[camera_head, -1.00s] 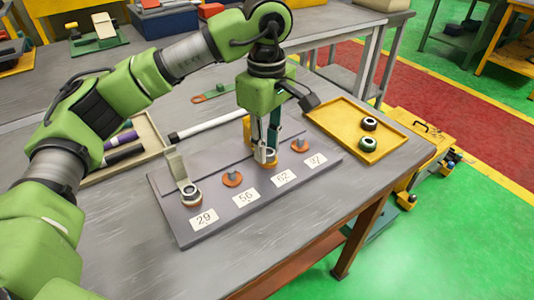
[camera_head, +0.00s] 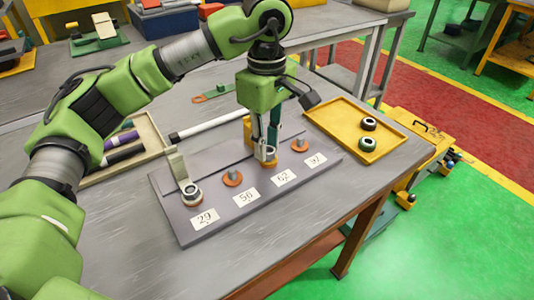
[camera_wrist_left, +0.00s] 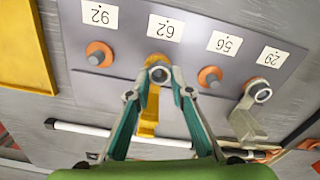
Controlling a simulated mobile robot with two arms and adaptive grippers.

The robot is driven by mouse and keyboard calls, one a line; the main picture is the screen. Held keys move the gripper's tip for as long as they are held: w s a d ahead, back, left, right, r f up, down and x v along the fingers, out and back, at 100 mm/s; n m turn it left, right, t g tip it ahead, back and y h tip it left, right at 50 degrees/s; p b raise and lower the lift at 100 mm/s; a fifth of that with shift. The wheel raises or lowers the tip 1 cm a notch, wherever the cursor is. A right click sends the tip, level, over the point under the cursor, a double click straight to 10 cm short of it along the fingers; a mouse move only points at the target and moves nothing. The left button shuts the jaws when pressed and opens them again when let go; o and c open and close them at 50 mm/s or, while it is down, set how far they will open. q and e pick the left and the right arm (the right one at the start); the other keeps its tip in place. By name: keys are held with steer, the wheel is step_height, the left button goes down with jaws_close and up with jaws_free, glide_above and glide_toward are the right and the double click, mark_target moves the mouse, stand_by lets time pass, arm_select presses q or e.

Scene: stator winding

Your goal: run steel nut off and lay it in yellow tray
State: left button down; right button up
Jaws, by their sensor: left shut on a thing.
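My left gripper (camera_head: 266,158) points down at the post above the label 62 on the grey board (camera_head: 215,222). Its fingers are shut on a steel nut (camera_wrist_left: 159,75), seen as a ring between the fingertips in the left wrist view. The fingers partly hide the nut and its post in the head view. The nut is still at the post; its height on the thread cannot be told. The yellow tray (camera_head: 319,121) lies to the right of the board and holds two dark-and-light ring-shaped nuts (camera_head: 369,124) (camera_head: 367,145). My right gripper is not in view.
Bare posts on orange bases stand at 56 (camera_head: 233,178) and 92 (camera_head: 300,145). At 29 a nut (camera_head: 191,194) sits by a grey upright bracket (camera_head: 178,165). A yellow bracket (camera_wrist_left: 148,118) stands beside the gripped nut. The tray's left part is clear.

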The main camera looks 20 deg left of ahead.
arm_select(q)
steer(key=shift+w+d+r+p, duration=0.1)
steer(key=shift+r+p, duration=0.4)
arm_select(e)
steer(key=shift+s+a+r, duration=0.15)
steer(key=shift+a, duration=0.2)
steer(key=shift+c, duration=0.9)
arm_select(q)
steer(key=shift+d+r+p, duration=0.1)
steer(key=shift+r+p, duration=0.8)
steer(key=shift+r, duration=0.4)
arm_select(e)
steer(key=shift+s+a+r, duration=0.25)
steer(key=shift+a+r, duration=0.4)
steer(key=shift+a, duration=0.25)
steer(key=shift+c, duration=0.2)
arm_select(q)
steer(key=shift+r+p, duration=0.8)
steer(key=shift+r, duration=0.35)
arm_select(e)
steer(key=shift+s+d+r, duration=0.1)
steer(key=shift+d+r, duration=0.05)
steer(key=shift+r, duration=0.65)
arm_select(q)
steer(key=shift+r, duration=0.1)
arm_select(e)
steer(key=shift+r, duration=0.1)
